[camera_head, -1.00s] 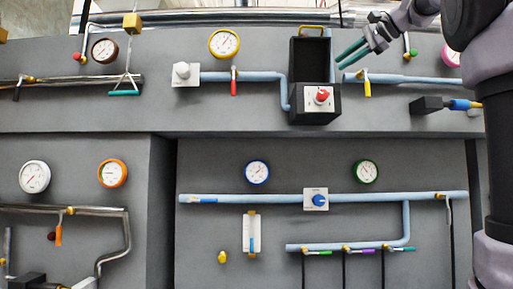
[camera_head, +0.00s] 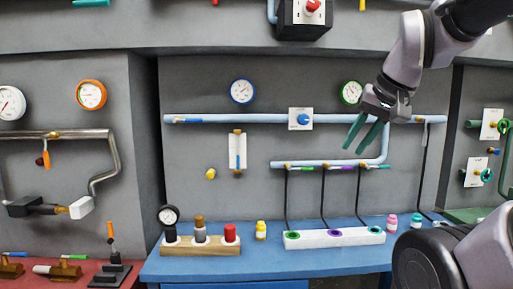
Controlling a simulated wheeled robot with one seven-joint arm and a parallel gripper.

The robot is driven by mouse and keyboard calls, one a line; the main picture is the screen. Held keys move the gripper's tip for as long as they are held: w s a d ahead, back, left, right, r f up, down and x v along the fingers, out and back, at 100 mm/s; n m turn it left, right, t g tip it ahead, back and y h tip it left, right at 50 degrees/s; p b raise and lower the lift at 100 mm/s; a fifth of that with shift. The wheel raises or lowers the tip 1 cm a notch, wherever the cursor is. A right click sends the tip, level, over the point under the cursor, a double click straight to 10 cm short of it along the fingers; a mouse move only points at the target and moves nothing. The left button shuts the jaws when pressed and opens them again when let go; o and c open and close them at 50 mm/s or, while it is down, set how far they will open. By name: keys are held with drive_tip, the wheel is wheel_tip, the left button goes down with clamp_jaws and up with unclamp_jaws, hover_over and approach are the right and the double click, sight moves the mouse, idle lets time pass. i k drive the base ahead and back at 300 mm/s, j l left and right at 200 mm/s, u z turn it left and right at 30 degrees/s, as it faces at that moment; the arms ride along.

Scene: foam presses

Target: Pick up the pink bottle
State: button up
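The pink bottle (camera_head: 392,223) stands upright on the right part of the blue bench, small in the head view. A similar teal bottle (camera_head: 416,221) stands just right of it. My gripper (camera_head: 358,136) hangs above and left of the pink bottle, in front of the light blue pipes. Its two green fingers point down and left, with a gap between them. It is open and empty, well apart from the bottle.
The blue bench (camera_head: 210,266) holds a white block (camera_head: 333,238) with coloured rings, a yellow bottle (camera_head: 261,230) and a wooden stand (camera_head: 200,245) with several cylinders. Thin black hoses (camera_head: 324,195) hang behind the block. A red bench (camera_head: 60,283) is at the lower left.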

sight(392, 221)
drive_tip(key=z, duration=0.95)
drive_tip(key=i+j+z, duration=0.65)
drive_tip(key=z, duration=0.15)
drive_tip(key=j, duration=0.1)
